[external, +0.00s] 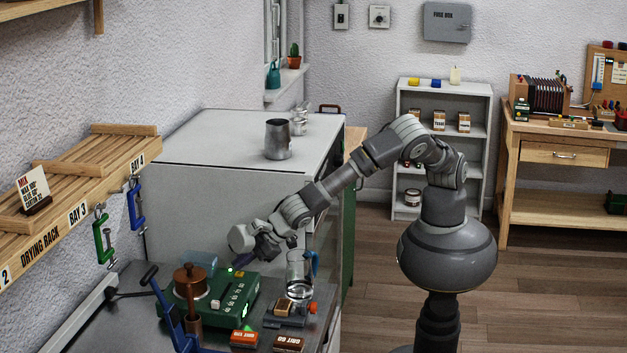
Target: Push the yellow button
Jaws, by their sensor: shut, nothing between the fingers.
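A green box-shaped device (232,306) with pale markings and a slider stands on the grey bench. A brown-lidded pot (190,282) sits on its left part. My gripper (240,264) is shut and empty, pointing down at the device's back edge. I cannot tell whether it touches. A small green glow shows beside the fingertips. A small yellow item (414,82) lies on the far white shelf, far from my gripper; I cannot tell what it is.
A glass jug with a blue handle (299,274) stands just right of my gripper. Orange (244,338) and brown blocks lie at the bench front. A blue clamp-like tool (170,310) rises at the left. A white cabinet (225,200) stands behind, carrying a metal pitcher (278,140).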

